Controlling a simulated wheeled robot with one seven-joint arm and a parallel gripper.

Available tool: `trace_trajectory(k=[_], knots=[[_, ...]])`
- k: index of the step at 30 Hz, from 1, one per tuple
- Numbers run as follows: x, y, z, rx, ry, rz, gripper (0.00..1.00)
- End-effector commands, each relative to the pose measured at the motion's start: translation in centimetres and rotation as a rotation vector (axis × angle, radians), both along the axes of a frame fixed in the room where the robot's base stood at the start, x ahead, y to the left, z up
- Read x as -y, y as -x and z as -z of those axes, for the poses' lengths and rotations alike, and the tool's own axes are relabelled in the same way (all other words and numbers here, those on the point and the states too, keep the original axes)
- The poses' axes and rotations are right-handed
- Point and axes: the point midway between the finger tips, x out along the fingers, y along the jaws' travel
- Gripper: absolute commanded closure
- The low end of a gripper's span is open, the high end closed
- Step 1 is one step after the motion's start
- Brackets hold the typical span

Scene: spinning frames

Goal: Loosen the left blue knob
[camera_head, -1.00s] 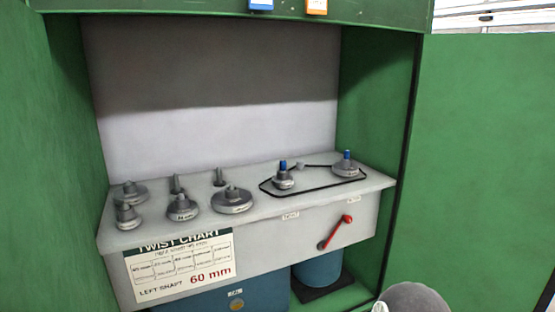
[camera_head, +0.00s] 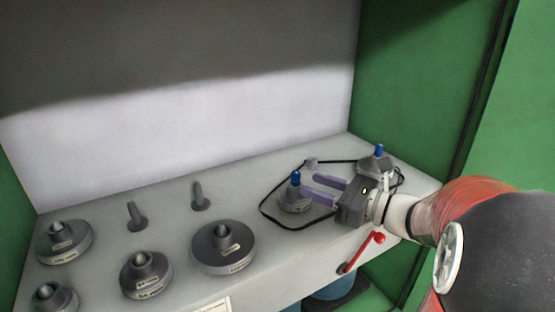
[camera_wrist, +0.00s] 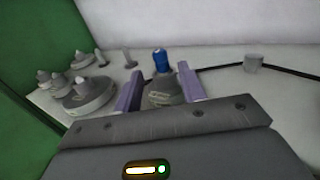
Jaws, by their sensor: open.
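The left blue knob (camera_head: 296,178) tops a grey stepped wheel on the shelf, inside the black belt loop. In the wrist view the blue knob (camera_wrist: 160,60) stands upright just beyond and between my two purple fingers. My gripper (camera_head: 322,188) is open, reaching in from the right, with its fingertips close to the left wheel (camera_head: 294,200). From these views I cannot tell whether the fingers touch the wheel. The right blue knob (camera_head: 378,150) stands on another grey wheel behind my gripper, partly hidden by it.
A black belt (camera_head: 268,208) loops around both wheels and a small grey post (camera_head: 311,164). A red lever (camera_head: 378,238) sticks out on the front face below my wrist. Several loose grey wheels (camera_head: 223,247) and two bare pegs (camera_head: 200,196) occupy the shelf's left. Green walls (camera_head: 420,90) enclose it.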

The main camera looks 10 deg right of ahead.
Motion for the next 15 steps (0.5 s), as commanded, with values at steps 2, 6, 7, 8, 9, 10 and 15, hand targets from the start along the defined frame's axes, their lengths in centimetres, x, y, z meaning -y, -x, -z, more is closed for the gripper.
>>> trace_trajectory(k=[2, 6, 7, 8, 9, 10, 15], knots=[[-0.1, -0.4, -0.1, -0.001, -0.013, 0.007, 0.59], [-1.4, -1.7, -0.1, -0.001, -0.012, 0.004, 0.59], [-1.8, -2.0, -0.1, -0.001, -0.013, 0.004, 0.59], [-2.2, -2.4, -0.1, -0.001, -0.011, 0.003, 0.59], [-2.7, -2.9, -0.1, -0.001, -0.012, 0.004, 0.59], [-3.0, -3.3, -0.1, -0.001, -0.011, 0.004, 0.59], [-4.6, -4.8, -0.1, -0.001, -0.011, 0.005, 0.59]])
